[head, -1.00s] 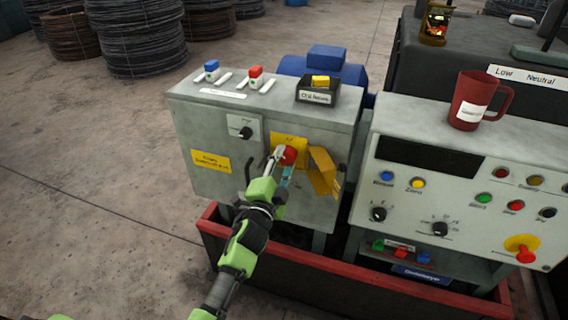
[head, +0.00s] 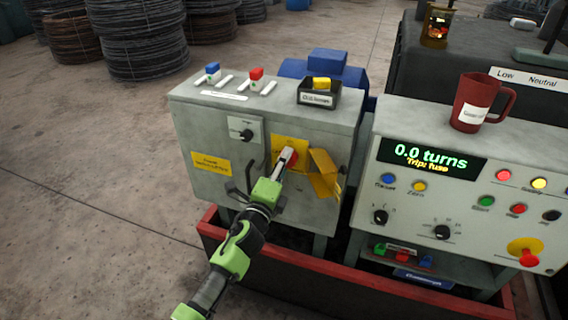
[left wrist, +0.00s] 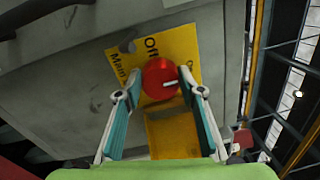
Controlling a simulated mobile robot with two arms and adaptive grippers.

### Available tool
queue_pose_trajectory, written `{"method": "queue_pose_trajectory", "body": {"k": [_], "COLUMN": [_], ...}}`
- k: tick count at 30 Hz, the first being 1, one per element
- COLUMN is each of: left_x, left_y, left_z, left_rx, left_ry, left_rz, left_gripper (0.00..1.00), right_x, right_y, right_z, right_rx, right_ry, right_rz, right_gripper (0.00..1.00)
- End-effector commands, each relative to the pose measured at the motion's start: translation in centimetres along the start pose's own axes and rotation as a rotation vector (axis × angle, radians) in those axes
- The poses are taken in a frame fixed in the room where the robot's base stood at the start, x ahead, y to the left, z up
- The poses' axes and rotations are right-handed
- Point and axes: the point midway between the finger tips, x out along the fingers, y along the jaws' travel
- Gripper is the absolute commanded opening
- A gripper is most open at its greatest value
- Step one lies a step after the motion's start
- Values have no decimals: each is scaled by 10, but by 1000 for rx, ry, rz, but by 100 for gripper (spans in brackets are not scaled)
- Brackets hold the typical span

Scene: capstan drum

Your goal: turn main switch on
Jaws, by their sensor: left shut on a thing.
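The main switch is a red round knob (head: 291,155) on a yellow plate (head: 278,148), on the front of the grey cabinet (head: 190,125). The knob also shows in the left wrist view (left wrist: 160,78), with "Off" and "Main" readable on the plate. A pale mark on the knob points to the right in that view. My left gripper (head: 286,158) is at the knob, its fingertips (left wrist: 160,90) closed on either side of it. A yellow hinged flap (head: 324,174) hangs open beside the switch. My right gripper is not in view.
The console display (head: 432,157) is lit and reads "0.0 turns" and "Trip: fuse". A red mug (head: 474,101) stands on the console. A small black box (head: 318,97) with a yellow block sits on the cabinet. A red-rimmed tray (head: 330,270) lies below.

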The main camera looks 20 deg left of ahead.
Motion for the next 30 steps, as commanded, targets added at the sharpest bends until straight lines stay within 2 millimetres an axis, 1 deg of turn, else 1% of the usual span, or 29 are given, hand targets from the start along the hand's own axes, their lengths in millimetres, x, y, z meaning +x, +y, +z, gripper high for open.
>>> {"method": "queue_pose_trajectory", "body": {"k": [14, 15, 17, 26, 30], "left_x": [0, 0, 0, 0, -6], "left_y": [1, 1, 1, 0, 1], "left_z": [-1, -1, -1, 0, 0], "left_rx": [18, 18, 18, 15, 15], "left_ry": [2, 2, 2, 1, 2], "left_rz": [2, 2, 2, 1, 1], "left_gripper": [14, 38, 53, 53, 53], "right_x": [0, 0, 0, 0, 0], "right_y": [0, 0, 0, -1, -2], "right_z": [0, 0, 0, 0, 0], "right_rx": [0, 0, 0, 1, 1], "right_ry": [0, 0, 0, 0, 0], "right_rz": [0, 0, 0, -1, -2], "right_gripper": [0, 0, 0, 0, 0]}}
